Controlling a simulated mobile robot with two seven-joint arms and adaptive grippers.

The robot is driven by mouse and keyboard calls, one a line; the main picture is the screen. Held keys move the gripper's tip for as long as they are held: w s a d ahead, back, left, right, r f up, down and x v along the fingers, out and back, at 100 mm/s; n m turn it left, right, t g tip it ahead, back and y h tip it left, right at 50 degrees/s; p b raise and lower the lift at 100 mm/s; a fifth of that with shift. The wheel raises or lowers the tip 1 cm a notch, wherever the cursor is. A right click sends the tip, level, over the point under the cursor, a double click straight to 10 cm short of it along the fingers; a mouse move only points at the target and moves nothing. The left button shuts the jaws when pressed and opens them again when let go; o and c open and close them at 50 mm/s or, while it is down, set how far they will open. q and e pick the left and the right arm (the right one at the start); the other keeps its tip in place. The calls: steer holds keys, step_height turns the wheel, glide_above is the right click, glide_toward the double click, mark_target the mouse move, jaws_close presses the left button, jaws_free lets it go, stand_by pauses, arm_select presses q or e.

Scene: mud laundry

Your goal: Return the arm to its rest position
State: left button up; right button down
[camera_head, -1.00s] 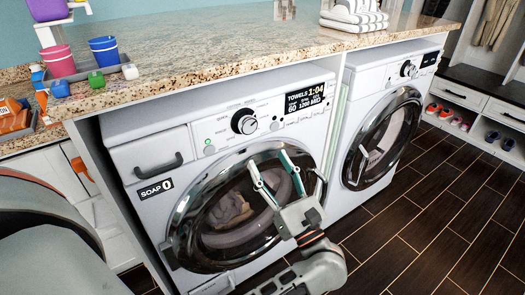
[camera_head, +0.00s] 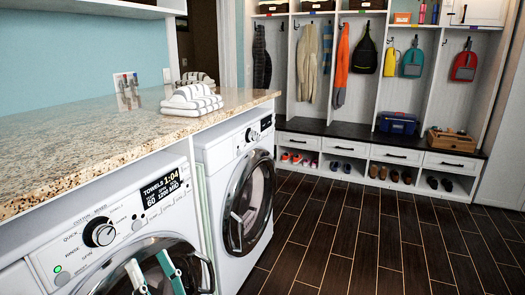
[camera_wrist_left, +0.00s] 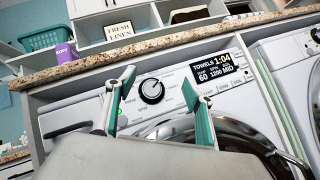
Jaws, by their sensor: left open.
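My left gripper (camera_head: 147,261) shows at the bottom edge of the head view, in front of the near washer (camera_head: 125,225). Its two teal and grey fingers are apart with nothing between them. The rest of that arm is out of the head view. In the left wrist view the open fingers (camera_wrist_left: 158,86) point up toward the near washer's control panel (camera_wrist_left: 165,95), with the dial seen between them. The display there reads TOWELS 1:04. My right gripper is in neither view.
A granite counter (camera_head: 110,125) runs above both washers, with folded striped towels (camera_head: 192,101) on it. The second washer (camera_head: 238,185) stands beyond, its round door shut. Dark tiled floor (camera_head: 345,240) is open to the right. Cubbies with a bench (camera_head: 345,130) line the back.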

arm_select(q)
steer(key=s+d+f+m+t+h+p, duration=0.15)
steer(key=d+f+m+h, duration=0.4)
steer(key=m+h, duration=0.8)
steer(key=s+d+f+m+t+h+p, duration=0.1)
steer(key=s+d+f+m+h+p, duration=0.45)
steer(key=m, duration=1.25)
steer(key=s+a+f+m+g+h, duration=0.1)
steer(key=s+a+f+m+g, duration=0.2)
steer(key=f, duration=0.6)
steer(key=s+a+f+m+g, duration=0.3)
steer(key=s+f+m+g, duration=0.3)
steer(key=s+f, duration=0.3)
steer(key=shift+s+a+m+g+h, duration=0.2)
steer(key=shift+s+m+g+h, duration=0.3)
steer(key=shift+m, duration=0.35)
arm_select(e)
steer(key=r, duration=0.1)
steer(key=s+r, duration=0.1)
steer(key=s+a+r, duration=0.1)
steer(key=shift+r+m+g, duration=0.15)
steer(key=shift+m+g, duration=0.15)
arm_select(q)
steer(key=shift+t, duration=0.25)
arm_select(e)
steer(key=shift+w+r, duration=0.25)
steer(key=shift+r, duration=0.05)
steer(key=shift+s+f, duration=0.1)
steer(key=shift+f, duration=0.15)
